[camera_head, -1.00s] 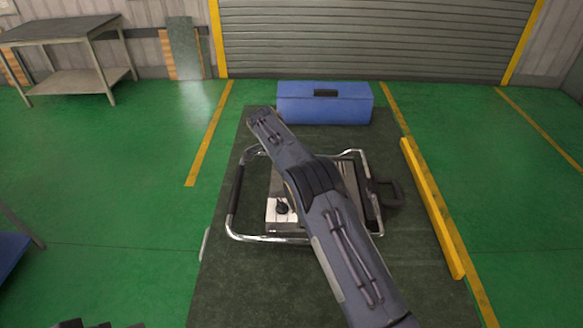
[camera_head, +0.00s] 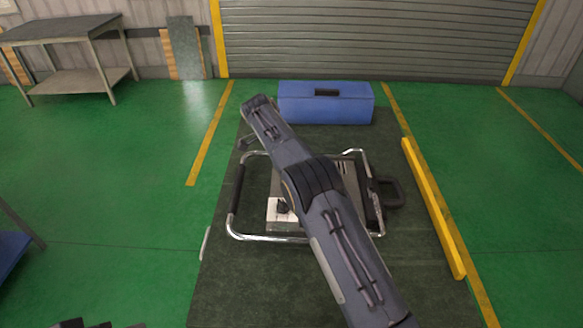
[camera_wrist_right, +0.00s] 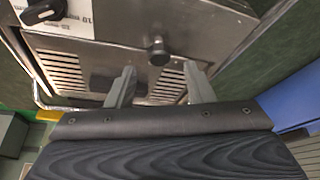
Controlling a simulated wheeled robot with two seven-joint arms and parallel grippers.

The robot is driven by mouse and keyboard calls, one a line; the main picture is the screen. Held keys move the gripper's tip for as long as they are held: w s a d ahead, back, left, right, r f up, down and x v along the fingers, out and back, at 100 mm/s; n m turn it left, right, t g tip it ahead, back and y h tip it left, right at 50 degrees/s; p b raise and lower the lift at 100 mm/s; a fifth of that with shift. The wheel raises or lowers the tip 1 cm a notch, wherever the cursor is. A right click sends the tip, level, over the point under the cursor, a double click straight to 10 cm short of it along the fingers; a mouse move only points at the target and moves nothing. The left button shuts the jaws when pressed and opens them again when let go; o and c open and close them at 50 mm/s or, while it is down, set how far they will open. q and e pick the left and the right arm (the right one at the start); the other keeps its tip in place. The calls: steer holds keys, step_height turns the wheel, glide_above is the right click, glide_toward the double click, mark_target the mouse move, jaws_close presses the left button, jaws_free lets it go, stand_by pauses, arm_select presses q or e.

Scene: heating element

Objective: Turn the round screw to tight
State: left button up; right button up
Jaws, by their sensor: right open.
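The round screw (camera_wrist_right: 159,50) is a dark metal knob standing out from the steel face of the heating element (camera_wrist_right: 95,55) in the right wrist view. My right gripper (camera_wrist_right: 163,80) is open, with its two fingers pointing toward that face. The screw shows beyond and between the fingertips, with nothing gripped. In the head view the heating element (camera_head: 285,228) sits inside a chrome tube frame, mostly covered by my right arm, and the screw is hidden there. My left gripper (camera_head: 98,325) barely shows at the bottom left edge; its jaws cannot be read.
A black dial (camera_wrist_right: 42,10) on a white plate is near the screw. The chrome frame (camera_head: 268,238) surrounds the unit on a dark mat (camera_head: 235,285). A blue toolbox (camera_head: 325,103) stands behind, and a yellow bar (camera_head: 432,208) lies right.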

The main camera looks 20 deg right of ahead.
steer(key=v, duration=0.4)
stand_by(0.3)
